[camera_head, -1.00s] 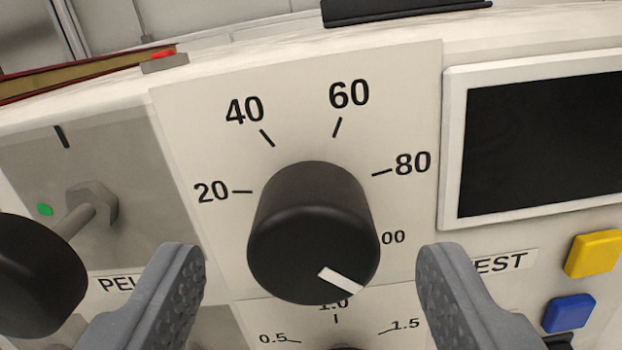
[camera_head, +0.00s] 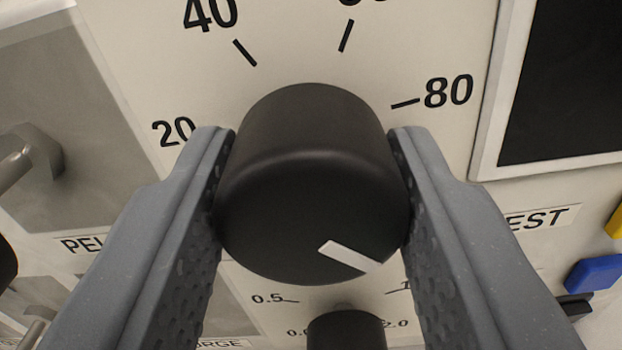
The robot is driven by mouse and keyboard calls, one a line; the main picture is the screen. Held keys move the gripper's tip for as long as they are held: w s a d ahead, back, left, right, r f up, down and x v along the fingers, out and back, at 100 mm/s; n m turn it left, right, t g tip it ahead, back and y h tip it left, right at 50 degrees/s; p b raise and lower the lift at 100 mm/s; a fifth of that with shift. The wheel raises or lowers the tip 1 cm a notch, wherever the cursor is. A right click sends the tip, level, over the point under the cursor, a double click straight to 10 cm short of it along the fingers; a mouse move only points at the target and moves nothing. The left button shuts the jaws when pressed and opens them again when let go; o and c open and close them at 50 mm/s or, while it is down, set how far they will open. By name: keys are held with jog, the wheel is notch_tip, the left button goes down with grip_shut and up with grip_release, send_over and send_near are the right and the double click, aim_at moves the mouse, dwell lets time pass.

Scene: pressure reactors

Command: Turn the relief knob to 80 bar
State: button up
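The relief knob (camera_head: 310,170) is a large black cylinder on a white panel, with a dial of 20, 40, 80 and a partly cut-off number around it. Its white pointer mark (camera_head: 350,257) points to the lower right, below the 80 mark (camera_head: 405,103). My gripper (camera_head: 312,190) has its two grey fingers on the left and right sides of the knob. The fingers are at or very near the knob's sides; I cannot tell whether they press on it. The 100 label is hidden behind the right finger.
A smaller black knob (camera_head: 346,330) with its own scale sits just below. A dark screen (camera_head: 560,85) is at the right, with a blue button (camera_head: 594,272) and a yellow button (camera_head: 616,222) under it. A metal fitting (camera_head: 35,160) sticks out at the left.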

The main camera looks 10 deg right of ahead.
jog(key=shift+a+r+n+p, duration=0.15)
jog(key=shift+n+p, duration=0.15)
jog(key=shift+p, duration=0.25)
jog(key=n+p, duration=0.1)
jog(key=p, duration=0.2)
jog(key=shift+r+n, duration=0.25)
jog(key=shift+n, duration=0.15)
jog(key=n+p, duration=0.3)
jog(key=p, duration=0.1)
jog(key=n+p, duration=0.3)
jog(key=n, duration=0.2)
jog(key=shift+a+f, duration=0.1)
jog(key=shift+f, duration=0.05)
jog(key=shift+n+p, duration=0.3)
jog(key=o, duration=0.9)
jog(key=shift+w+f, duration=0.1)
jog(key=shift+o, duration=0.4)
jog(key=shift+f, duration=0.1)
